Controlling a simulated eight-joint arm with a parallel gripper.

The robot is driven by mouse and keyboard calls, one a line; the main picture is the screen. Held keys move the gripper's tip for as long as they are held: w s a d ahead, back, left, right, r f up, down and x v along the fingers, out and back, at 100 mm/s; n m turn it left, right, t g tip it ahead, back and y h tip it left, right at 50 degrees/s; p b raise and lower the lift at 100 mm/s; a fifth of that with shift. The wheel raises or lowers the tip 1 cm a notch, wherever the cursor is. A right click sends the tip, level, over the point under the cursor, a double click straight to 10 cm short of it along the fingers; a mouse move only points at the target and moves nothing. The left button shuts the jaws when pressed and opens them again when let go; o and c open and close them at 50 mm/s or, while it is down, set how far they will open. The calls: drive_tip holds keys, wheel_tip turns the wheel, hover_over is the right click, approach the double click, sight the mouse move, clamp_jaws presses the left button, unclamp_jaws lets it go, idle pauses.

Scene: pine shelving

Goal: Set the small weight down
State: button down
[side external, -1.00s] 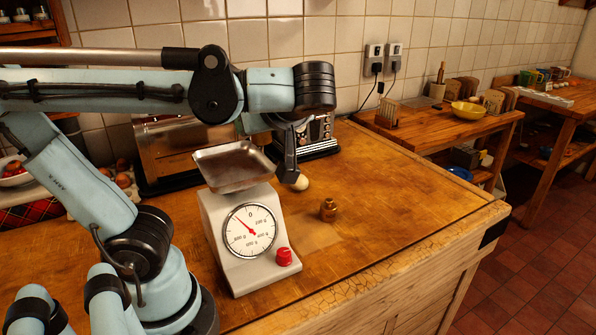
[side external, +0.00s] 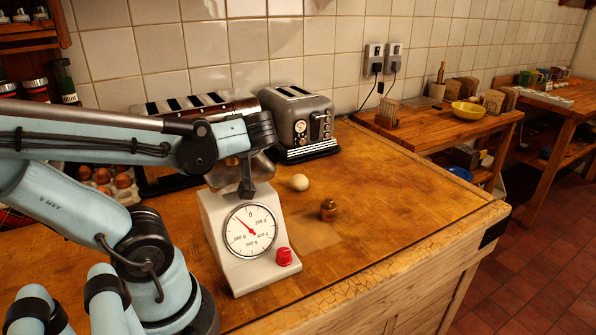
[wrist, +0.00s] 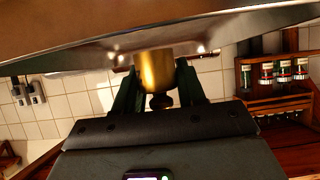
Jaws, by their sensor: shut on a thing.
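The small brass weight (wrist: 155,72) is between my gripper's fingers in the wrist view, its dark knob toward the palm. My gripper (wrist: 157,82) is shut on it. The shiny scale pan (wrist: 230,30) fills the top of that view, close to the weight; I cannot tell whether they touch. In the side view my gripper (side external: 247,188) is at the scale's pan (side external: 264,170), and my arm hides much of the pan. The white scale (side external: 222,215) has its needle pointing up and left, near the 0.
Another brass weight (side external: 328,209) stands on the wooden counter (side external: 400,200), right of the scale. An egg (side external: 300,182) lies behind it. A toaster (side external: 300,120) stands at the back. The right of the counter is clear.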

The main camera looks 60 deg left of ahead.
drive_tip(key=shift+f, duration=0.95)
drive_tip(key=c, duration=0.7)
unclamp_jaws()
drive_tip(key=shift+o, duration=0.2)
drive_tip(key=shift+f, duration=0.1)
drive_tip(key=shift+f, duration=0.15)
drive_tip(key=v, duration=1.2)
drive_tip(key=shift+s, duration=0.15)
